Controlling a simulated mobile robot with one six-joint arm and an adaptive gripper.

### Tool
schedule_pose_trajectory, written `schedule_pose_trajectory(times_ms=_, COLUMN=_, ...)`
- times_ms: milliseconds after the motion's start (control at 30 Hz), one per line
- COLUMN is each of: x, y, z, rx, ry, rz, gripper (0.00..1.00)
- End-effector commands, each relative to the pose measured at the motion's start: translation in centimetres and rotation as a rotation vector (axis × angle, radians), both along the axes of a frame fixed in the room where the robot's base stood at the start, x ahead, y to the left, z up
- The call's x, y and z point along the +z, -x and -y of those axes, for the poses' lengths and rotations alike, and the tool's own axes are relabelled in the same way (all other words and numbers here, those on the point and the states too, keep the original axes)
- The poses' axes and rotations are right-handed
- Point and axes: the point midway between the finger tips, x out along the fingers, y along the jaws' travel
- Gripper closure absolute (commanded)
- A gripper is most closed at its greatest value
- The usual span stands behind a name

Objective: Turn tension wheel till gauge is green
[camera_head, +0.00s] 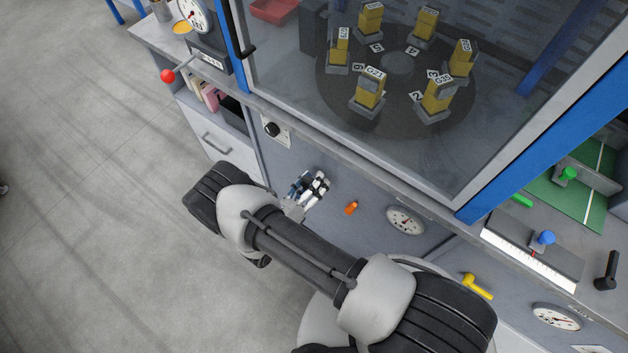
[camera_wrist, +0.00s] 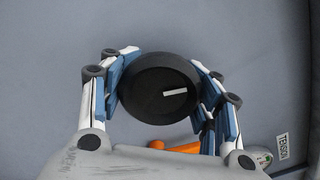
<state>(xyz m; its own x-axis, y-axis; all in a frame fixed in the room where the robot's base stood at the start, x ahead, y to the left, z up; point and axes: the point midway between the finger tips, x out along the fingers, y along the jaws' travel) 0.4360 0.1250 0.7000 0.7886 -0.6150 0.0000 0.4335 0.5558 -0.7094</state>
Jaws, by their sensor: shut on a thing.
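The tension wheel (camera_wrist: 158,92) is a round black knob with a white mark pointing right and very slightly up in the wrist view. My gripper (camera_wrist: 160,88) is shut on it, with a finger on each side of its rim. In the head view my gripper (camera_head: 309,187) is at the grey front panel and hides the wheel. A round white gauge (camera_head: 405,220) is on the panel to the right. In the wrist view a gauge edge (camera_wrist: 262,158) with some green shows beside the TENSION label (camera_wrist: 283,147). The gauge's needle reading is too small to tell.
An orange handle (camera_head: 351,208) sticks out between my gripper and the gauge; it also shows in the wrist view (camera_wrist: 180,148). A black knob (camera_head: 271,129) is at the upper left of the panel. A yellow handle (camera_head: 477,286) is at the lower right. Open floor lies left.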

Motion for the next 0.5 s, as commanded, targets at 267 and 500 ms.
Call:
schedule_pose_trajectory(times_ms=267, x=-0.01, y=0.03, z=0.02, rx=0.000, ry=0.149, rz=-0.116, gripper=0.71)
schedule_pose_trajectory(times_ms=500, x=-0.01, y=0.03, z=0.02, rx=0.000, ry=0.222, rz=-0.173, gripper=0.71)
